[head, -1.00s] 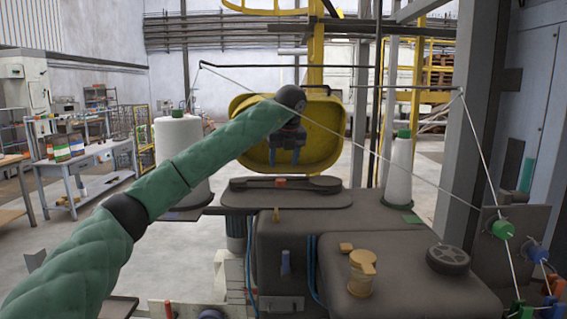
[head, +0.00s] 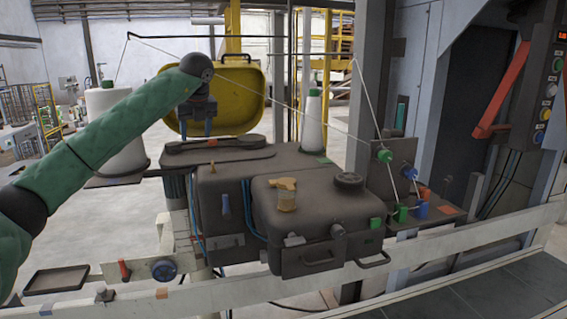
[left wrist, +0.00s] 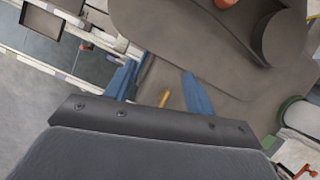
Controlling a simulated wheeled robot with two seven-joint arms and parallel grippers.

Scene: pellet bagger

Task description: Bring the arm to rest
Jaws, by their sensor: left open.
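My left arm, in a green sleeve, comes in from the left in the head view. Its left gripper (head: 197,128) hangs fingers down in front of the yellow tub (head: 252,92), above the dark machine top with its long flat bar (head: 225,143). In the left wrist view, its two blue fingers (left wrist: 160,90) stand apart with nothing between them but the dark surface and a small yellow-orange peg (left wrist: 164,97) below. The gripper is open and empty. My right gripper is not in view.
White thread cones stand left (head: 114,150) and right (head: 312,122) of the machine, with a thread strung overhead. A pale rail (head: 460,236) crosses in front.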

